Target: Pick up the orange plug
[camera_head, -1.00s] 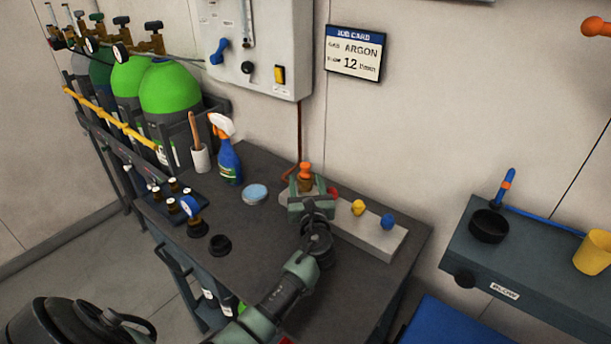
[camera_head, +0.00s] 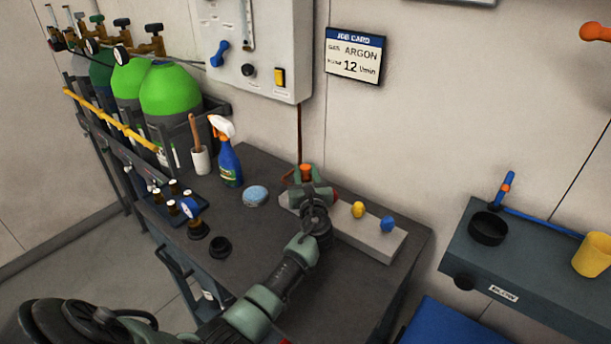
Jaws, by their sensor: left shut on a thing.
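The orange plug (camera_head: 306,170) shows its top between the fingers of my left gripper (camera_head: 307,183), at the far left end of the pale rack block (camera_head: 372,240) on the dark bench. My left gripper is shut on the orange plug. The fingers and wrist hide its lower part, so I cannot tell whether it is clear of the block. A yellow plug (camera_head: 358,209) and a blue plug (camera_head: 387,224) stand on the block to the right. A red plug (camera_head: 335,194) is mostly hidden beside the gripper. My right gripper is not in view.
A spray bottle (camera_head: 228,160), a round blue-topped tin (camera_head: 255,195), a black ring (camera_head: 220,246) and a blue-gauge regulator (camera_head: 192,215) stand left of my arm. The wall is close behind. A side shelf (camera_head: 520,285) holds a black bowl (camera_head: 487,228) and a yellow cup (camera_head: 592,254).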

